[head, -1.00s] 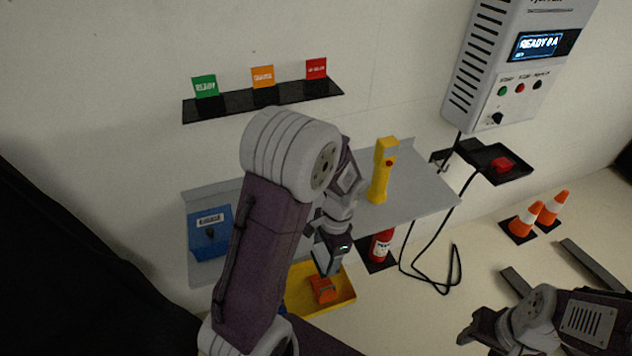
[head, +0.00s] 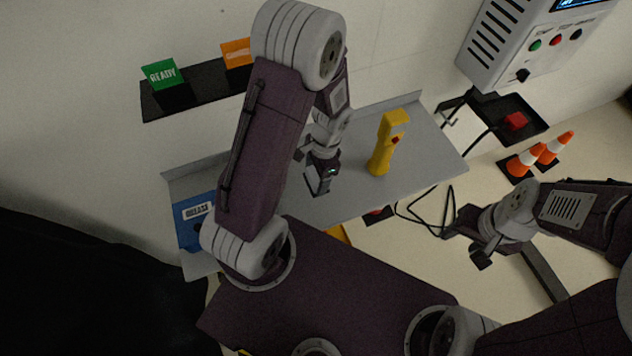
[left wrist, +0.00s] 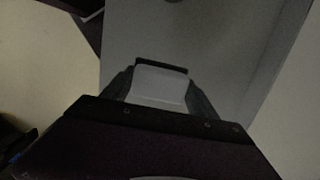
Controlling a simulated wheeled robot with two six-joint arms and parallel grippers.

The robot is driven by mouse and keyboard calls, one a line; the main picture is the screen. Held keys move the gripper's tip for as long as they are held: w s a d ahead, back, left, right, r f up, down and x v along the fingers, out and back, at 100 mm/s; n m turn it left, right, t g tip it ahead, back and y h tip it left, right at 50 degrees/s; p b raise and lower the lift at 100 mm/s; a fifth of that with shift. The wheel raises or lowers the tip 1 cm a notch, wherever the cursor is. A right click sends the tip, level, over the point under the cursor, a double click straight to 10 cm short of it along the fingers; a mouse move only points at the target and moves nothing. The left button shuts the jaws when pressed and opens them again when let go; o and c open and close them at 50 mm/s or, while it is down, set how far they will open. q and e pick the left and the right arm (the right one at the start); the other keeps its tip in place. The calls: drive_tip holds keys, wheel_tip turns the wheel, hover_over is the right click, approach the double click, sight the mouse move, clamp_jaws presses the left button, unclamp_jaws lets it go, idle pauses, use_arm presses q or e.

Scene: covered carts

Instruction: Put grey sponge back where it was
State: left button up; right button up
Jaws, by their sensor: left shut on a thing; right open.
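The grey sponge (left wrist: 160,86) is a pale grey block between the two fingers of my left gripper (left wrist: 160,92) in the left wrist view. In the head view my left gripper (head: 318,184) points down over the grey shelf (head: 345,203), and the sponge cannot be made out there. The shelf also shows below the gripper in the left wrist view (left wrist: 205,45). The gap between sponge and shelf cannot be judged. My right gripper (head: 467,250) is open and empty, out to the right of the shelf.
A yellow handheld device (head: 386,145) stands on the shelf, right of my left gripper. A blue box (head: 190,218) is at the shelf's left end. A black ledge with signs (head: 200,88) is above. A black tray (head: 510,128) and orange cones (head: 525,160) are at right.

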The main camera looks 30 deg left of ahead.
sight(317, 183)
use_arm(q)
drive_tip(key=shift+w+a+f, duration=0.15)
drive_tip(key=shift+w+f, duration=0.15)
drive_tip(key=f, duration=0.3)
drive_tip(key=shift+s+d+f, duration=0.3)
drive_tip(key=shift+s+f, duration=0.05)
drive_tip(key=shift+w+a+f, duration=0.15)
drive_tip(key=shift+w+f, duration=0.05)
drive_tip(key=o, duration=1.2)
drive_tip(key=shift+o, duration=0.6)
drive_tip(key=shift+s+r, duration=0.1)
use_arm(e)
drive_tip(key=shift+f, duration=0.25)
drive_tip(key=shift+w, duration=0.1)
